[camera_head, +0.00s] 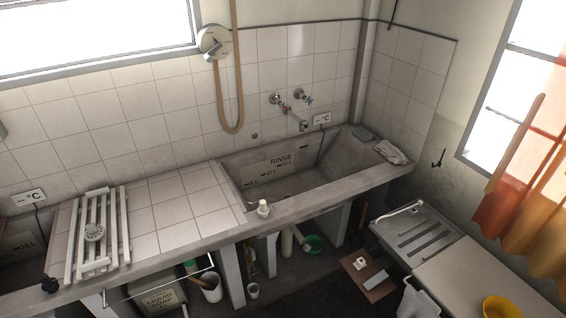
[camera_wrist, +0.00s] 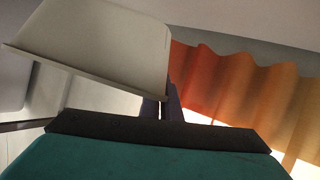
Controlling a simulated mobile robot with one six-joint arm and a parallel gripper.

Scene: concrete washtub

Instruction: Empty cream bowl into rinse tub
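The rinse tub (camera_head: 350,180) is a concrete basin set into the counter in the head view, with a RINSE plate on its back wall. Its inside looks empty where I can see it. I cannot make out a cream bowl for certain. In the wrist view a pale boxy shape (camera_wrist: 105,40) with a straight lip fills the upper left; I cannot tell what it is. My gripper (camera_wrist: 163,108) shows there as two dark fingers close together with a thin bright gap, beside the lip's end. I cannot tell whether they touch it. My gripper is not in the head view.
A slatted rack (camera_head: 96,236) lies on the left counter. A small white bottle (camera_head: 263,208) stands at the tub's front edge, and a grey cloth (camera_head: 391,152) lies at its right. A yellow bowl (camera_head: 503,307) sits on the right worktop. An orange curtain (camera_head: 530,215) hangs at right.

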